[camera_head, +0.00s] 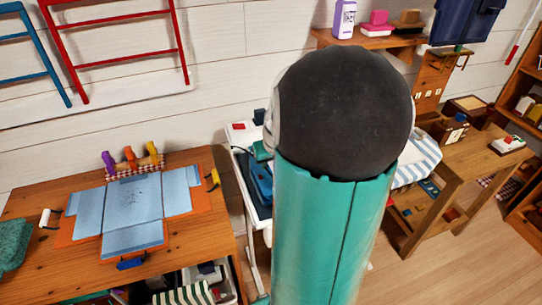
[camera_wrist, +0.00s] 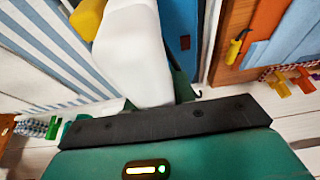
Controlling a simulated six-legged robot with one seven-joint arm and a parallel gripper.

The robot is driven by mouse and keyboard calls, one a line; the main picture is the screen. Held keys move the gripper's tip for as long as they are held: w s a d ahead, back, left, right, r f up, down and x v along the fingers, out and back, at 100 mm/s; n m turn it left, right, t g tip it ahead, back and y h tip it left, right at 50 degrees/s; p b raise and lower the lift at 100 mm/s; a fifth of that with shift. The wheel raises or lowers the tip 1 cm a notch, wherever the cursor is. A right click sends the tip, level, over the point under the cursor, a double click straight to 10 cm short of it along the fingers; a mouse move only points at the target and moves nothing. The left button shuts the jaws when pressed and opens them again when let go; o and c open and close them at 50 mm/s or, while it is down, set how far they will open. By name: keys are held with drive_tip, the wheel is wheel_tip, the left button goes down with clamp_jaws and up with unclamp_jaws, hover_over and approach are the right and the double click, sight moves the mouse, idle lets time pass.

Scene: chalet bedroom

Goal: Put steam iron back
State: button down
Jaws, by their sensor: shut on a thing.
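My gripper (camera_wrist: 165,118) shows in the wrist view as a dark bar with green parts, shut on a white thing with a rounded body. I take this white thing to be the steam iron (camera_wrist: 135,58); a yellow part (camera_wrist: 88,18) shows at its upper left. The fingertips and contact points are hidden. Beyond it is a blue surface (camera_wrist: 180,30). In the head view my arm's teal link and black joint hide the gripper and most of what it holds. A blue holder or tray (camera_head: 261,184) on a white stand shows just left of the arm.
A blue-and-white striped ironing board cover (camera_head: 425,160) lies right of my arm; it also fills the wrist view's left (camera_wrist: 35,50). A wooden craft table (camera_head: 40,275) stands left, with blue sheets (camera_head: 132,200) and clamps. A wall shelf (camera_head: 370,40) is behind. Floor is clear at lower right.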

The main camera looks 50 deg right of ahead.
drive_tip(key=c, duration=1.2)
unclamp_jaws()
drive_tip(key=shift+f, duration=0.1)
drive_tip(key=shift+o, duration=0.2)
drive_tip(key=v, duration=1.2)
